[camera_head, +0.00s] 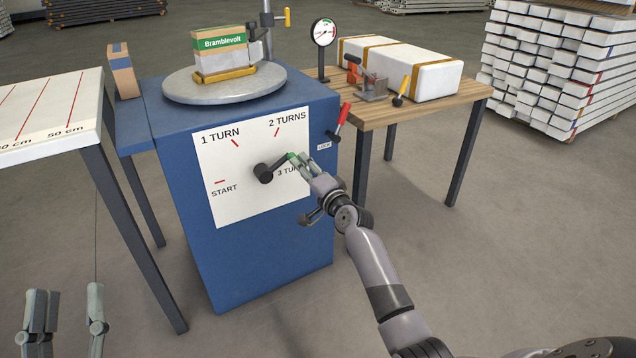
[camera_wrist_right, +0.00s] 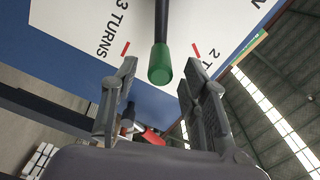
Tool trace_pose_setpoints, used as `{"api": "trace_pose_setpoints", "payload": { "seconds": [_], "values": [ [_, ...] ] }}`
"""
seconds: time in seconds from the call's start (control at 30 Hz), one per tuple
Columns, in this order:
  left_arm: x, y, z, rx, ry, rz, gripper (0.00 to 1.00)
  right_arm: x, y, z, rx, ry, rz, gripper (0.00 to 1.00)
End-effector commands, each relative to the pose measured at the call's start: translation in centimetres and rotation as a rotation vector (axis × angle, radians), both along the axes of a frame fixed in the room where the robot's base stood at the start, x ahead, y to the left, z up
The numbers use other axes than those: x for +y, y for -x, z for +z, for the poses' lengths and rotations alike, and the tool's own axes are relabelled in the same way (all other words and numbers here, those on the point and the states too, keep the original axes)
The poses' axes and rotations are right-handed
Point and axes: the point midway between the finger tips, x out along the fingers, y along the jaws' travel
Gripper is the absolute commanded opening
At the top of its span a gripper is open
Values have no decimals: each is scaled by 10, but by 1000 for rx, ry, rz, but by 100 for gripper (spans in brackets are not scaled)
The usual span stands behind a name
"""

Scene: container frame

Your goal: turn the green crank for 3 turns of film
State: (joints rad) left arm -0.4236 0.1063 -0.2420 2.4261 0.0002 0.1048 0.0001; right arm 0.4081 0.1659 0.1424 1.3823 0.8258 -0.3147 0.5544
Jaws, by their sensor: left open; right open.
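The green crank handle (camera_head: 293,157) sits on a black arm from a hub (camera_head: 263,173) on the white dial (camera_head: 207,150) of a blue cabinet. The crank arm points up and right, between the 2 TURNS and 3 TURNS marks. My right gripper (camera_head: 309,157) is at the handle. In the right wrist view the green handle (camera_wrist_right: 160,65) lies between the spread fingers (camera_wrist_right: 156,80), with gaps on both sides. My right gripper is open and partly covers the 3 TURNS label. My left gripper (camera_head: 67,298) is open and empty at the bottom left, far from the crank.
A red lever (camera_head: 342,117) marked LOCK is at the cabinet's right edge. A turntable (camera_head: 185,90) on top bears a Bramblevolt box (camera_head: 222,50). A wooden table (camera_head: 455,96) stands at right with a wrapped package (camera_head: 420,65). A white measuring table (camera_head: 50,135) is at left.

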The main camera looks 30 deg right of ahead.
Motion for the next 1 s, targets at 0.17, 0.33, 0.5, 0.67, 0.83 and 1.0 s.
{"api": "trace_pose_setpoints", "payload": {
  "seconds": [0.17, 0.33, 0.5, 0.67, 0.83, 1.0],
  "values": [
    [0, 0, 0, 0, 0, 0, 41, -2, 38, -1, 0, 2, -3, 41],
    [0, 0, 0, 0, 0, 0, 41, -4, 67, 0, 0, 1, -3, 41],
    [0, 0, 0, 0, 0, 0, 41, -4, 82, 0, 1, 1, -3, 41],
    [0, 0, 0, 0, 0, 0, 41, -4, 84, 1, -1, 1, -3, 41],
    [0, 0, 0, 0, 0, 0, 41, -4, 84, 0, -1, 1, -3, 41],
    [0, 0, 0, 0, 0, 0, 41, -4, 84, 0, -1, 1, -3, 41]
  ]
}}
